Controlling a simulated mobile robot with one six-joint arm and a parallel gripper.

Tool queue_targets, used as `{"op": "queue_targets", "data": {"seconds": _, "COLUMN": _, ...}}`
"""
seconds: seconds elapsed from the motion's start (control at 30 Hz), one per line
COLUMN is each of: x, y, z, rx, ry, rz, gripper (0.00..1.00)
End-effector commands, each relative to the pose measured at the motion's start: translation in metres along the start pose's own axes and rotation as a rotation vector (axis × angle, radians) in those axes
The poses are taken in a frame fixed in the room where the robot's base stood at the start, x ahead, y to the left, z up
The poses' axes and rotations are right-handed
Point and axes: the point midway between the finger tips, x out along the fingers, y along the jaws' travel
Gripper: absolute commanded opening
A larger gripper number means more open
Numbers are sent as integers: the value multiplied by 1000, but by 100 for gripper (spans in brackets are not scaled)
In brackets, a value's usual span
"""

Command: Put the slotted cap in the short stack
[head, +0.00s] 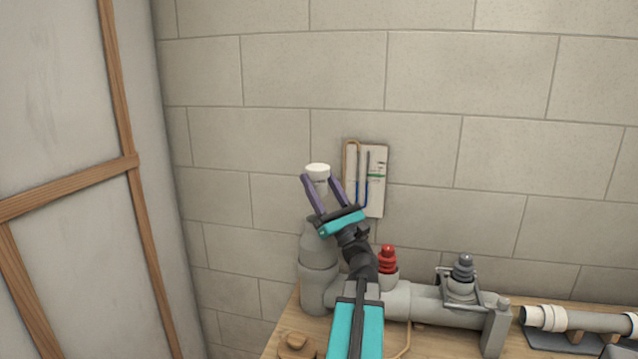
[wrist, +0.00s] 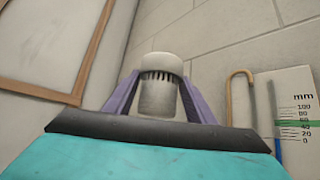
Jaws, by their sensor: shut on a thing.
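The slotted cap (head: 318,170) is white, with a wide round top and a narrower body below. In the wrist view the slotted cap (wrist: 160,82) stands upright between the purple fingers, with dark slots under its rim. My gripper (head: 323,182) is shut on it, and the fingers press on either side of the body. The short upright grey pipe (head: 318,255), which looks like the short stack, rises at the left end of the grey pipework. In the head view the cap appears above this pipe, apart from it. My gripper partly hides the pipe's top.
A red stepped plug (head: 388,259) and a dark grey stepped plug (head: 463,267) stand on the horizontal pipe (head: 430,303) to the right. A gauge board (head: 376,160) hangs on the block wall behind. A pipe with white collars (head: 580,320) lies on the bench's right. A wood-framed panel (head: 70,190) is at left.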

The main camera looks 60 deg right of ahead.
Motion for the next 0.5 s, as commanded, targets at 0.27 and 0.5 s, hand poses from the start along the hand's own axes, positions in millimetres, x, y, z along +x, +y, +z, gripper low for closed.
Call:
{"op": "queue_targets", "data": {"seconds": 0.27, "x": -1, "y": -2, "z": 0, "rx": -2, "ry": 0, "rz": -2, "gripper": 21}}
{"op": "queue_targets", "data": {"seconds": 0.5, "x": -4, "y": -2, "z": -3, "rx": -2, "ry": 1, "rz": -3, "gripper": 21}}
